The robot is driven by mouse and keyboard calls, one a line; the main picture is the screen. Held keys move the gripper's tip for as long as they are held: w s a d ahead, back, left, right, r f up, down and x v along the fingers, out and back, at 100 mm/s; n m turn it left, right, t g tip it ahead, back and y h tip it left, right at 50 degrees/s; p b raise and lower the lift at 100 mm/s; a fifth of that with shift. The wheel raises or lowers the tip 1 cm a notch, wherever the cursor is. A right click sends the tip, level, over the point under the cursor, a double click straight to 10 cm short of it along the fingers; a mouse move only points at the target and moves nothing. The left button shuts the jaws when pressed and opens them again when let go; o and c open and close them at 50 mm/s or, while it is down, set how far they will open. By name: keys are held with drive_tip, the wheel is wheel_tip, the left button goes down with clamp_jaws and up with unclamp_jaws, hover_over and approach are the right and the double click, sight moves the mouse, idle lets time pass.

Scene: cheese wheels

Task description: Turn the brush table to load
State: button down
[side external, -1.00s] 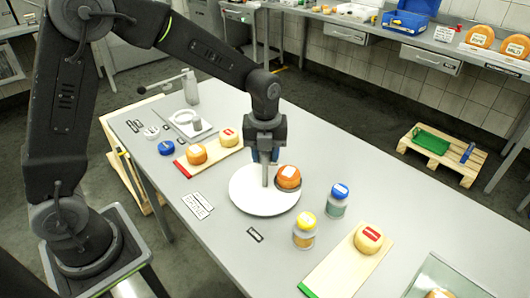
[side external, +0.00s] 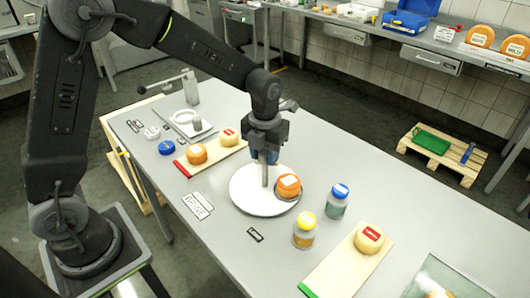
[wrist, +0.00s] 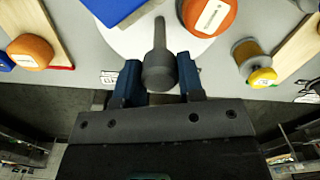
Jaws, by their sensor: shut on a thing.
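The brush table is a round white disc (side external: 250,200) on the grey bench, with an upright grey peg (side external: 265,176) standing on it. My gripper (side external: 264,162) is above the disc with its blue fingers down. In the wrist view the fingers (wrist: 159,80) are on either side of the grey peg (wrist: 158,48), shut on it. An orange cheese wheel (side external: 289,184) with a white label sits at the right of the disc, with a dark round rim at its base. It also shows in the wrist view (wrist: 208,16).
Blue-lidded (side external: 337,202) and yellow-lidded (side external: 304,230) jars stand close to the disc's right. A red-ended board (side external: 184,162) holds two cheeses behind left. A green-ended board (side external: 325,275) holds one cheese at front right. A label plate (side external: 198,206) lies left.

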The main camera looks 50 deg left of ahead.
drive_tip(key=shift+m, duration=1.4)
drive_tip(key=c, duration=0.7)
unclamp_jaws()
drive_tip(key=shift+c, duration=0.2)
drive_tip(key=shift+r, duration=0.15)
wheel_tip(320, 180, up, 14)
drive_tip(key=shift+f, duration=0.2)
